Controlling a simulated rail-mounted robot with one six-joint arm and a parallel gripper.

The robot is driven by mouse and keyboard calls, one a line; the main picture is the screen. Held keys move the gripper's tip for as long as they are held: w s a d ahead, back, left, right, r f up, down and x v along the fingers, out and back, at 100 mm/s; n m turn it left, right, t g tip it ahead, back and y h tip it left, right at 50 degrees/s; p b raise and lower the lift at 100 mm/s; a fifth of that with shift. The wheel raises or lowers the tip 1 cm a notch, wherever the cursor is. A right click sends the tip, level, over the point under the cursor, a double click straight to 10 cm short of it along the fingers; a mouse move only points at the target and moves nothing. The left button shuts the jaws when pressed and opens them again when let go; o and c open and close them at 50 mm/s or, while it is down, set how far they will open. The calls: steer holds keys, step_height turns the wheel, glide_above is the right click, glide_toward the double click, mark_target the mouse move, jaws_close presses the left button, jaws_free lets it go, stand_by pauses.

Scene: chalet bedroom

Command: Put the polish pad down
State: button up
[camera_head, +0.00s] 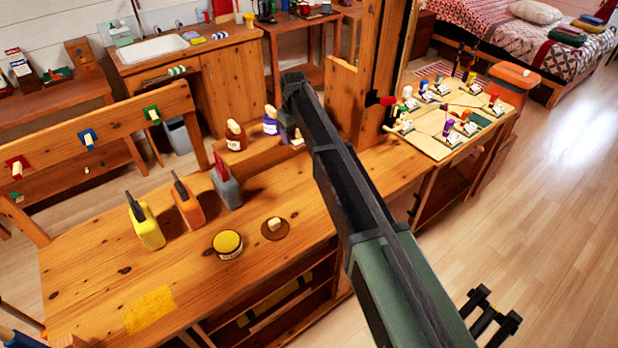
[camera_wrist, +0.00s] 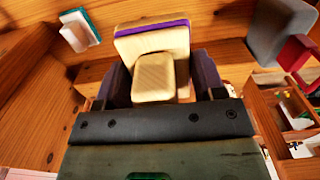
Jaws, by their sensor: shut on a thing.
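The polish pad (camera_wrist: 152,42) is a cream block with a purple stripe and a cream knob. In the wrist view my gripper (camera_wrist: 154,80) is shut on its knob, with a dark finger on each side. In the head view my gripper (camera_head: 287,124) is at the back of the wooden bench, beside a purple-labelled bottle (camera_head: 270,122).
On the bench (camera_head: 200,285) stand a yellow bottle (camera_head: 146,224), an orange one (camera_head: 187,206), a grey one (camera_head: 226,186), an open yellow tin (camera_head: 228,244) and a brown knobbed disc (camera_head: 275,230). Red (camera_head: 17,168), blue (camera_head: 88,139) and green (camera_head: 152,115) pads hang on the back rail. The front right bench top is clear.

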mark_target(296, 184)
step_height(296, 184, down, 20)
steer(key=b, duration=2)
steer(key=shift+s+a+f, duration=0.1)
steer(key=shift+a+f, duration=0.05)
steer(key=shift+f, duration=0.1)
steer(key=shift+r, duration=0.35)
steer(key=shift+f, duration=0.25)
steer(key=o, duration=0.9)
steer(key=shift+c, duration=0.2)
step_height(296, 184, up, 12)
steer(key=p, duration=1.2)
steer(key=shift+r, duration=0.25)
